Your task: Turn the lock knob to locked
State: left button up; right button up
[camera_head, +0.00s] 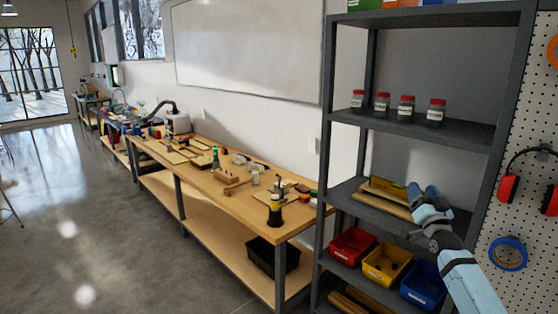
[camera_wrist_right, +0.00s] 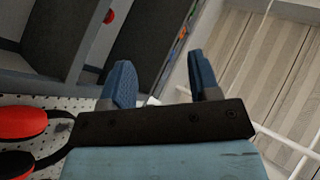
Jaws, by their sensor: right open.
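I cannot make out a lock knob in either view. My right gripper (camera_head: 424,191) is raised in front of the grey shelving unit (camera_head: 400,126) on the right of the head view. In the right wrist view its two blue fingers (camera_wrist_right: 163,80) stand apart with nothing between them, so it is open and empty. In the head view the gripper overlaps the middle shelf near some wooden pieces (camera_head: 385,187); I cannot tell whether it touches anything. My left gripper is not in view.
A white pegboard (camera_head: 508,212) with red earmuffs (camera_head: 509,189) and blue tape (camera_head: 508,253) is right of the shelving. Red (camera_head: 352,247), yellow (camera_head: 387,264) and blue (camera_head: 424,284) bins sit low. A cluttered workbench (camera_head: 240,193) runs along the wall. Floor at left is clear.

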notch_tip(320, 180, down, 8)
jog(key=w+d+n+g+h, duration=0.2)
jog(key=n+g, duration=0.4)
jog(key=s+a+f+n+g+y, duration=0.1)
jog(key=s+a+f, duration=0.5)
jog(key=f, duration=0.4)
jog(key=s+a+f+g+y, duration=0.1)
jog(key=s+a+f+y, duration=0.1)
jog(key=s+a+f, duration=0.5)
jog(key=s+a+f+g, duration=0.1)
jog(key=s+a+f, duration=0.3)
jog(key=s, duration=0.8)
jog(key=s+a+f+g+y, duration=0.1)
jog(key=s+a+f, duration=0.3)
jog(key=s, duration=0.8)
jog(key=s+a+f+g+y, duration=0.1)
jog(key=s+a+f, duration=0.3)
jog(key=s, duration=0.8)
notch_tip(320, 180, down, 2)
jog(key=shift+s+f+m+g, duration=0.25)
jog(key=shift+s+m+g, duration=0.15)
jog(key=shift+g, duration=0.3)
